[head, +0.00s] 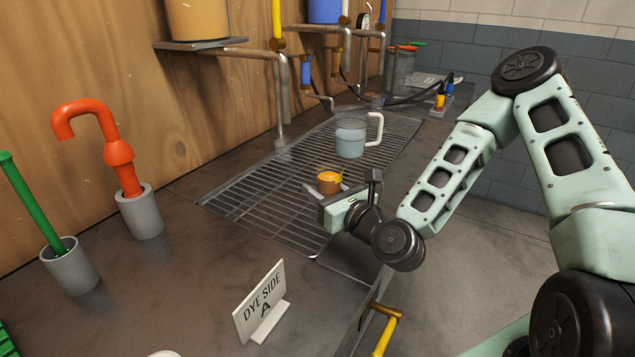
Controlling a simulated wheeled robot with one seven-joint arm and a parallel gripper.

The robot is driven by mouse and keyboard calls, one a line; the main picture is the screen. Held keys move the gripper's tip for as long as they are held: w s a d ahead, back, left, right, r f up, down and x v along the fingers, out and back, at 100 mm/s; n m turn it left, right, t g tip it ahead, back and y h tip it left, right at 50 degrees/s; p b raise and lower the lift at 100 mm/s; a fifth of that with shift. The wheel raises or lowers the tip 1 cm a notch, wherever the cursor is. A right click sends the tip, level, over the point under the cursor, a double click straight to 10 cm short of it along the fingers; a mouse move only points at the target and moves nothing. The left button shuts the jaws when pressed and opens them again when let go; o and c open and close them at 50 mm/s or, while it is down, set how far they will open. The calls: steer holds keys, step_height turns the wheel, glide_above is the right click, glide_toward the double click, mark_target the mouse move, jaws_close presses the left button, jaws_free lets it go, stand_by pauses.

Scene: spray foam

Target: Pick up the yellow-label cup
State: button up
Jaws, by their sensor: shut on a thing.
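A small orange-brown cup (327,184) is at the front part of the metal grate, right at the end of my gripper (330,195). A thin yellow bit shows at the cup's right side; I cannot tell if it is a label. My gripper reaches in from the right and is shut on this cup.
A clear pitcher (351,140) with a white handle stands behind on the grate (255,190). Pipes and tanks line the wooden wall. At left are grey holders with an orange hooked tool (122,165) and a green rod (30,200). A "DYE SIDE A" sign (262,302) stands in front.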

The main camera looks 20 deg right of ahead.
mark_target(329, 194)
steer(key=shift+s+d+r+p, duration=0.2)
steer(key=shift+s+p, duration=0.2)
steer(key=shift+p, duration=1.05)
steer(key=shift+s+p, duration=0.1)
steer(key=shift+p, duration=0.2)
steer(key=shift+s+p, duration=0.35)
steer(key=shift+p, duration=0.45)
steer(key=shift+s+f+p, duration=0.2)
steer(key=shift+s+p, duration=0.3)
steer(key=shift+p, duration=0.35)
